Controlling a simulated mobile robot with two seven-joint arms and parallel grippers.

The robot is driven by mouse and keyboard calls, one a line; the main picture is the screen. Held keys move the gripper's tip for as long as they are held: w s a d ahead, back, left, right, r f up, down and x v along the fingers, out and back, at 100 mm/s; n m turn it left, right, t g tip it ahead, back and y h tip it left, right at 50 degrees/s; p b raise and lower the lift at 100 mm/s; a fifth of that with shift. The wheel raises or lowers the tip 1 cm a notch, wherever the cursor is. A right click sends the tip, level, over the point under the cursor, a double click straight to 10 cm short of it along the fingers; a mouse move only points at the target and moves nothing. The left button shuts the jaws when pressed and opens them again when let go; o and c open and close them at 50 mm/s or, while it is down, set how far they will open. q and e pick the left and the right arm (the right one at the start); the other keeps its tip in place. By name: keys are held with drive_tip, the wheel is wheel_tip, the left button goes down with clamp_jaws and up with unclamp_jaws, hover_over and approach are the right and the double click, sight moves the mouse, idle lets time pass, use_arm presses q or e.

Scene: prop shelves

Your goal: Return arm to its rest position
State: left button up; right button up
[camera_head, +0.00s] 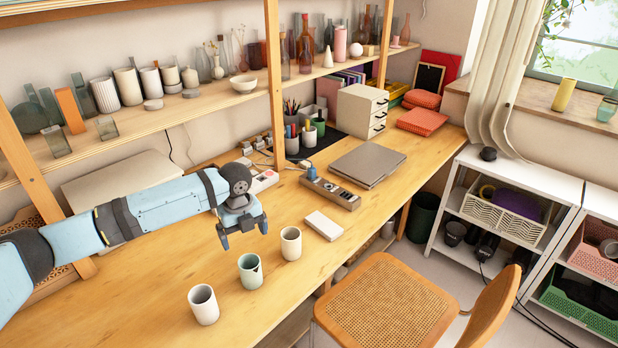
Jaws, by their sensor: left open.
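My left arm comes in from the left, blue with dark joints, and reaches over the wooden desk. My left gripper (242,232) is open and empty, with its fingers pointing down above the desk. Three cups stand upright in a slanting row in front of it: a white cup (203,305), a pale green cup (250,272) and a cream cup (291,244). In the picture the gripper is just above the green cup and left of the cream cup. It appears apart from both. My right gripper is not in view.
The desk (170,285) is clear at the left front. A white box (323,226), a grey laptop (367,164) and a pen tray (330,192) lie to the right. A wooden post (275,90) and shelf with vases stand behind. A cane chair (385,312) stands at the front edge.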

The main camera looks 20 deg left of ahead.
use_arm(q)
drive_tip(key=s+d+f+n+t+h+p, duration=0.25)
drive_tip(key=s+d+f+n, duration=0.3)
drive_tip(key=d, duration=0.45)
drive_tip(key=s+d+f+n+t+h+p, duration=0.2)
drive_tip(key=s+d+f+n+t+h, duration=0.25)
drive_tip(key=d, duration=0.45)
drive_tip(key=s+a+n+t+y+p, duration=0.2)
drive_tip(key=s+n+t+y+p, duration=0.1)
drive_tip(key=s+n, duration=0.9)
drive_tip(key=s+t, duration=0.1)
drive_tip(key=s, duration=0.4)
drive_tip(key=shift+n+y, duration=0.3)
drive_tip(key=shift+y, duration=0.1)
